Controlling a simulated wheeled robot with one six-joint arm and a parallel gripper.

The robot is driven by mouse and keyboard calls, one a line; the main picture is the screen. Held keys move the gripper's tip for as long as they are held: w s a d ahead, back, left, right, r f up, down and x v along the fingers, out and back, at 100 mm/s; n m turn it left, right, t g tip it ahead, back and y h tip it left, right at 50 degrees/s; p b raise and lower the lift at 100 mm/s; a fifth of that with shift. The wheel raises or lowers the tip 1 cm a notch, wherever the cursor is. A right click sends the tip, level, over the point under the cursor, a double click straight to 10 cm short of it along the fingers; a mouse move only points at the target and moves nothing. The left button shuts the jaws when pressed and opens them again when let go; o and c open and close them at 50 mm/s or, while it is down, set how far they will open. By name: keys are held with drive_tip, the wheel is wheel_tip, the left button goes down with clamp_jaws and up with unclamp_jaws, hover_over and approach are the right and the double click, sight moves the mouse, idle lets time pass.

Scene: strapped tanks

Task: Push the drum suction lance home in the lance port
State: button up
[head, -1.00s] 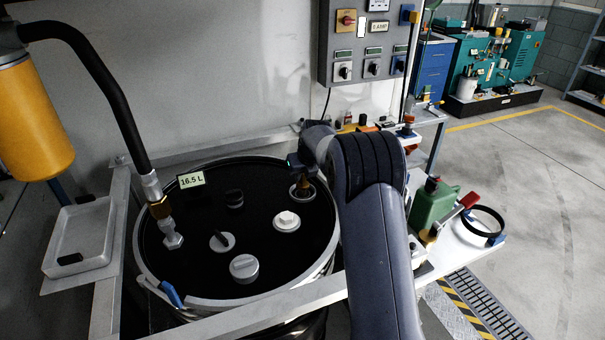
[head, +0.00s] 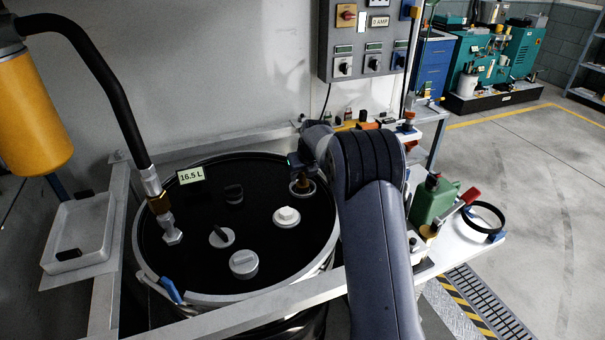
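The black drum (head: 190,262) stands in a metal frame, with several fittings on its lid. A brown, brass-like fitting (head: 302,183) stands in a ringed port (head: 302,190) near the right rim of the lid; it may be the top of the suction lance in the lance port. My gripper (head: 300,166) is at the end of my grey arm, right above this fitting and close to it. My arm hides most of the gripper, and its fingers cannot be made out. I cannot tell whether it touches or holds the fitting.
A black hose (head: 100,78) runs to a brass coupling at the lid's left. A "16.5 L" label (head: 191,175) lies on the lid. A grey tray (head: 80,240) is at left. A green can (head: 432,203) and black ring (head: 484,217) sit on the right shelf. A control box (head: 366,40) hangs behind.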

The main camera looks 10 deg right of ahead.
drive_tip(key=a+b+v, duration=0.1)
drive_tip(key=v, duration=0.9)
drive_tip(key=shift+d+r, duration=0.35)
drive_tip(key=shift+d, duration=0.2)
drive_tip(key=p+x, duration=0.1)
drive_tip(key=x, duration=0.9)
drive_tip(key=shift+a+f, duration=0.1)
drive_tip(key=shift+f, duration=0.25)
drive_tip(key=shift+r, duration=0.45)
drive_tip(key=shift+f, duration=0.1)
